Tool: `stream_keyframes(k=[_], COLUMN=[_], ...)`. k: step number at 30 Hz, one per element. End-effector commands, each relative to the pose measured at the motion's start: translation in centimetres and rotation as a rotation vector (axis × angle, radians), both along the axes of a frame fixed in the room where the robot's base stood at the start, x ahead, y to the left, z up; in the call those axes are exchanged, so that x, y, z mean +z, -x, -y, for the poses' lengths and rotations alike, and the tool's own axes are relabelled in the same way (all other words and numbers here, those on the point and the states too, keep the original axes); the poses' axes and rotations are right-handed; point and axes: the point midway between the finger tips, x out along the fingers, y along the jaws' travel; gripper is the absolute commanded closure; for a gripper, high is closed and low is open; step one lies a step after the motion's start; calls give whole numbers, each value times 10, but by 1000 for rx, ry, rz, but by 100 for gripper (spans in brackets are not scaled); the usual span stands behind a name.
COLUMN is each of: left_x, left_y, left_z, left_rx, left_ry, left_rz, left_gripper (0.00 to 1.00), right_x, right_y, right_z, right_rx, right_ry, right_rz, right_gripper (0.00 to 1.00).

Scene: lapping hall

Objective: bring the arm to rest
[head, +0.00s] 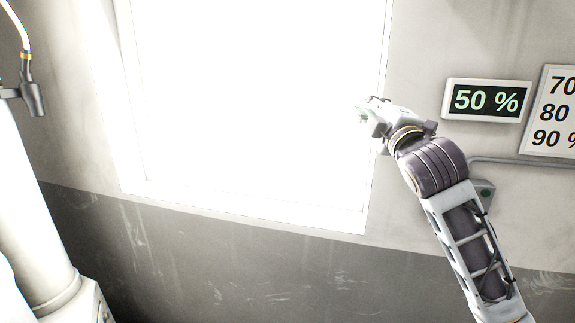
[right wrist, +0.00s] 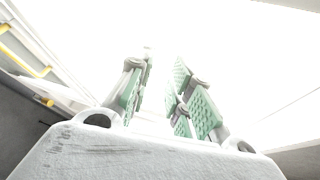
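My right arm reaches up from the lower right in the head view. Its gripper (head: 368,115) is raised in front of the right part of the bright window, and glare washes out its fingertips there. My left gripper is in neither view.
A glaring white window (head: 250,90) fills the middle. Right of it hang a "50 %" display (head: 486,100) and a percentage sign (head: 553,110). A nozzle (head: 34,97) and white column (head: 30,210) stand left.

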Motion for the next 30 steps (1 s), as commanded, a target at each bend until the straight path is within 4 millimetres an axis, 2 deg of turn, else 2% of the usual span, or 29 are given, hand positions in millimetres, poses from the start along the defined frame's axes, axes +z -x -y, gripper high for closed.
stream_keyframes(k=[1, 14, 23, 30], left_x=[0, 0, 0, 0], left_y=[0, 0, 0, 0], left_z=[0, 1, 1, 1], left_rx=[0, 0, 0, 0], left_ry=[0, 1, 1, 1], left_rz=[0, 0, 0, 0], left_gripper=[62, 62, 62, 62], right_x=[-17, -145, -234, -302], right_y=[-3, -12, -1, 17], right_z=[0, 3, 6, 9], right_rx=[4, 4, -23, -61], right_ry=[-23, -212, -348, -458], right_rz=[-35, -308, -496, -644], right_gripper=[79, 79, 79, 79])
